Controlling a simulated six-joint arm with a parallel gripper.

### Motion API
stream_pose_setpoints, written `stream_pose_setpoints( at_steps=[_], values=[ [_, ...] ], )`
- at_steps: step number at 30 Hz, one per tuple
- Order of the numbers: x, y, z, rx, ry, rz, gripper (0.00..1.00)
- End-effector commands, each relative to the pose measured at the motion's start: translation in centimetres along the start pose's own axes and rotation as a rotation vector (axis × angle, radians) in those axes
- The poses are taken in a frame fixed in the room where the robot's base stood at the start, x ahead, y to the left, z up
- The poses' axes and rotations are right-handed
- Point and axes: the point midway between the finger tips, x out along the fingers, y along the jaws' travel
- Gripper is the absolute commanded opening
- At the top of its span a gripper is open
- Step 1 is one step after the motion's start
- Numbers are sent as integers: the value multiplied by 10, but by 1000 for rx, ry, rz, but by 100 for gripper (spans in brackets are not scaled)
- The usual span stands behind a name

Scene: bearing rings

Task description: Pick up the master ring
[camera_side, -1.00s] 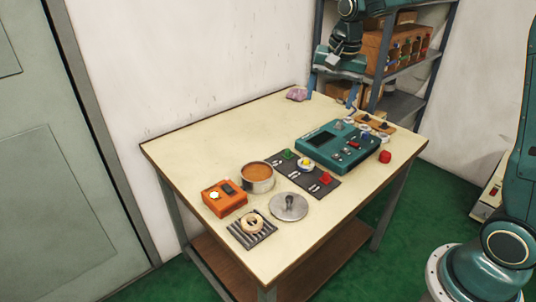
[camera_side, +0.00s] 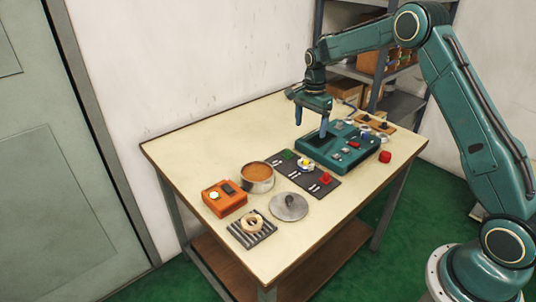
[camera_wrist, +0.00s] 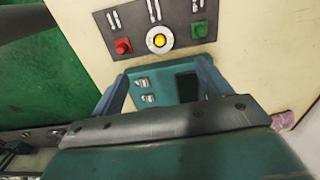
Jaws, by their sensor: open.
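Several ring-shaped parts show, and I cannot tell for certain which is the master ring. A tan ring (camera_side: 252,224) lies on a dark ribbed pad (camera_side: 240,238) at the table's front. A white round piece with a yellow centre (camera_side: 306,164) sits on a dark mat (camera_side: 322,190), between a green piece and a red piece; it also shows in the wrist view (camera_wrist: 150,41).
A round tin with brown contents (camera_side: 258,178), a grey lid with a knob (camera_side: 289,207) and an orange box (camera_side: 224,198) stand in front. The table's left and back are mostly clear.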

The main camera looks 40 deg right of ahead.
Motion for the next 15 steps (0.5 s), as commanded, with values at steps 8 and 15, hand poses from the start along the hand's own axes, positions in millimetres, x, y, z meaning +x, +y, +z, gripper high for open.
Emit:
stream_pose_setpoints(
  at_steps=[8, 15],
  values=[
    [8, 0, 0, -1, -1, 2, 77],
    [38, 1, 0, -2, -1, 4, 77]
  ],
)
